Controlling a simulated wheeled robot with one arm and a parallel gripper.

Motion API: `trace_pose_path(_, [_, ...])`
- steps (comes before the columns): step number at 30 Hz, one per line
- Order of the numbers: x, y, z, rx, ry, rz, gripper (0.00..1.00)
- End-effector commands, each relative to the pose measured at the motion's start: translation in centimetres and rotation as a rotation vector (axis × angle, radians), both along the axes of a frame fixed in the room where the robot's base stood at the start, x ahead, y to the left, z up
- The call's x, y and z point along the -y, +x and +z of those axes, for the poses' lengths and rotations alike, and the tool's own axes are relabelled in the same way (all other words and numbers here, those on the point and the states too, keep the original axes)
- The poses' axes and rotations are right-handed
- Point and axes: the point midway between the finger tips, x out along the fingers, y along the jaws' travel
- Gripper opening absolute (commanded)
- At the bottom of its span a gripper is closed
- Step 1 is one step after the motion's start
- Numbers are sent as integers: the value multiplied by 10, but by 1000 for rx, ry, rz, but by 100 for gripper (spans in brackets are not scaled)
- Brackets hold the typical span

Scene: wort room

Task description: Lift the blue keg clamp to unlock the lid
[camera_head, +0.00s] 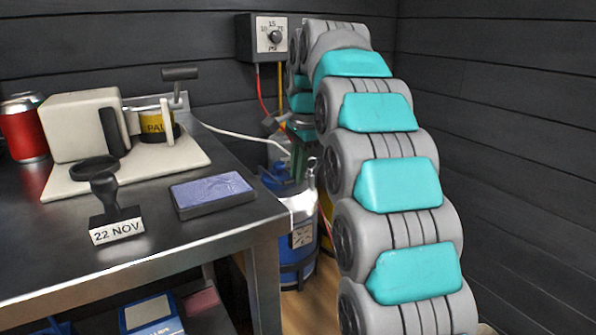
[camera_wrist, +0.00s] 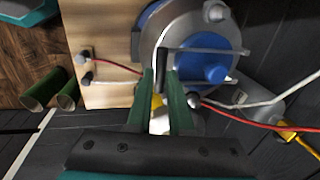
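The blue keg (camera_head: 298,252) stands on the floor beyond the table's right end, partly hidden by the table and my arm. In the wrist view its round grey lid (camera_wrist: 185,28) shows with a blue round part (camera_wrist: 208,63) on it. In the head view the gripper (camera_head: 301,158) is small and partly hidden above the keg.
The metal table (camera_head: 120,275) holds a date stamp (camera_head: 115,215), an ink pad (camera_head: 212,193), a red can (camera_head: 24,128) and a white machine (camera_head: 83,126). A gauge box (camera_head: 264,38) hangs on the wall. Red (camera_wrist: 240,115) and white (camera_wrist: 280,98) hoses run beside the keg.

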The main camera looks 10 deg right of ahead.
Motion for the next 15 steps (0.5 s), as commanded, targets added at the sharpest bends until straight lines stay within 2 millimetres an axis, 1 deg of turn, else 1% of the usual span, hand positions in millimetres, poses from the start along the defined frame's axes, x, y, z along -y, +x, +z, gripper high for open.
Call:
trace_pose_path(1, [0, 0, 0, 0, 0, 0, 12])
trace_pose_path(4, [0, 0, 0, 0, 0, 0, 1])
trace_pose_path(5, [0, 0, 0, 0, 0, 0, 0])
trace_pose_path(15, [0, 0, 0, 0, 0, 0, 0])
